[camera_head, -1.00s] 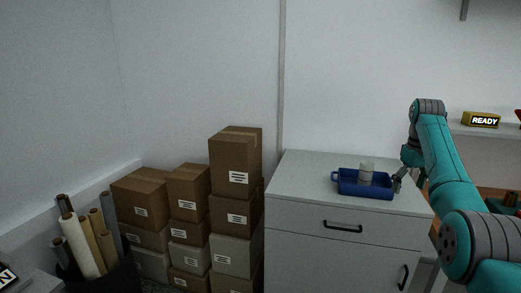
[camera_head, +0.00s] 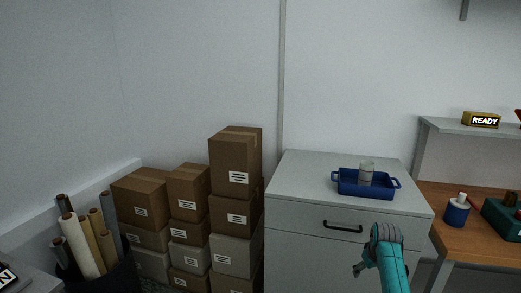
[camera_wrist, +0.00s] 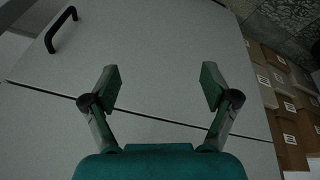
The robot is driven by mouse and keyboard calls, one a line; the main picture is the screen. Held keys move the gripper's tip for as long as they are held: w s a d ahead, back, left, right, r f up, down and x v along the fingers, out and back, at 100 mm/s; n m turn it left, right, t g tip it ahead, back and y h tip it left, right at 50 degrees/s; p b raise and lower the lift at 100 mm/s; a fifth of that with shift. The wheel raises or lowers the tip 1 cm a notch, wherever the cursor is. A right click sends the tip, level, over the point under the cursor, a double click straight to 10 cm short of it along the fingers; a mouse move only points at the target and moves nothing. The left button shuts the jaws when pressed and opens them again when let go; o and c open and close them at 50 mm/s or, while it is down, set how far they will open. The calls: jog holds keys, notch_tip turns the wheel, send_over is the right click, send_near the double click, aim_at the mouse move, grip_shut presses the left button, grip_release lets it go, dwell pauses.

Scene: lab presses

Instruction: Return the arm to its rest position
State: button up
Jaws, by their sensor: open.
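My teal arm shows low in the head view, in front of the grey cabinet (camera_head: 300,215). My gripper (camera_head: 358,270) is at its end, small and partly hidden there. In the wrist view my gripper (camera_wrist: 158,88) is open, with nothing between its fingers. The cabinet's front (camera_wrist: 160,40) with a black handle lies beyond the fingers. A blue tray (camera_head: 362,190) sits on the cabinet top, apart from the gripper, with a pale cylinder (camera_head: 366,173) standing in it.
Stacked cardboard boxes (camera_head: 236,180) stand left of the cabinet, with rolled tubes (camera_head: 85,240) further left. A READY sign (camera_head: 482,120) sits on a shelf above.

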jog(key=s+a+f+t, duration=0.1)
jog(key=s+a+f, duration=0.3)
jog(key=s+f, duration=0.4)
jog(key=s+a+f+t, duration=0.25)
jog(key=s+f, duration=0.25)
jog(key=f, duration=0.5)
jog(key=s+a+f+m+t, duration=0.15)
jog(key=s+a, duration=0.25)
jog(key=s, duration=0.7)
jog(key=s+a+f+n+t, duration=0.1)
jog(key=s+a+f, duration=0.25)
jog(key=s, duration=0.75)
jog(key=s+a+r+t, duration=0.1)
jog(key=s+a+r, duration=0.1)
jog(key=s+r, duration=0.5)
jog(key=s+a+r+t, duration=0.2)
jog(key=s, duration=0.9)
jog(key=s+a+r+t, duration=0.1)
jog(key=s+r, duration=0.5)
jog(key=r, duration=0.4)
jog(key=s+r+m+t, duration=0.1)
jog(key=s+r, duration=0.6)
jog(key=r, duration=0.4)
jog(key=shift+s+a+y, duration=0.15)
jog(key=shift+a+y, duration=0.2)
jog(key=shift+y, duration=0.05)
